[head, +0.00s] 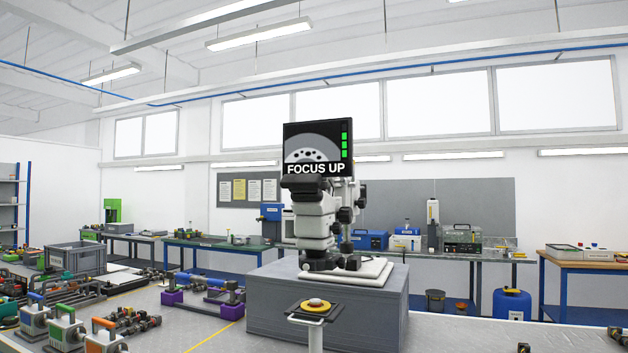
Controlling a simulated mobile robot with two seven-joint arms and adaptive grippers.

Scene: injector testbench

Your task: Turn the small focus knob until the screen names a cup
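A white and black microscope (318,222) stands upright on a grey block in the middle of the head view. The screen (318,148) on top of it reads "FOCUS UP". The screen shows a pale grey dome shape with dark spots, and a column of green bars at its right. Dark knobs stick out on the right side of the microscope, an upper one (345,215) and a lower one (347,248). I cannot tell which is the small focus knob. No cup name shows on the screen. Neither gripper can be made out.
The grey block (270,315) stands on a pale bench. A small stand with a yellow and dark disc (315,305) is in front. A grey crate (75,258) and several colourful parts fill the left. The bench at right is mostly clear, with small dark pieces (523,347) at the bottom edge.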

